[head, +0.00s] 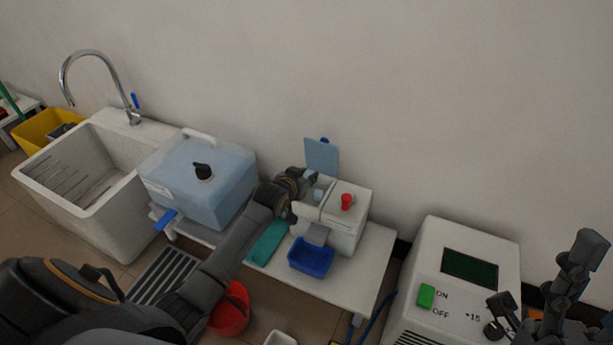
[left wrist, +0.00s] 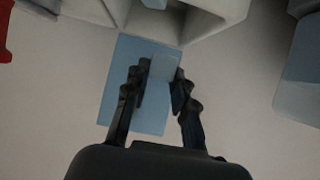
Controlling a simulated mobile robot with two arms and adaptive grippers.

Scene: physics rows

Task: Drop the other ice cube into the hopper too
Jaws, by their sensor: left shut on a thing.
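The ice cube (left wrist: 165,66) is a pale, translucent blue block between the fingertips of my left gripper (left wrist: 158,88) in the left wrist view. In the head view my left gripper (head: 308,180) is over the left part of the white crusher (head: 347,222), beside its open hopper. The blue lid (head: 322,156) stands raised behind it. A second pale blue piece (head: 318,195) shows in the hopper opening, partly hidden. My right gripper (head: 540,285) is at the lower right edge, fingers apart and empty, partly cut off.
The crusher has a red knob (head: 346,202) and a blue tray (head: 311,257) in front. A blue cooler box (head: 195,180) stands left on the bench, beside a sink (head: 85,190). A white machine (head: 455,275) with a green switch stands right.

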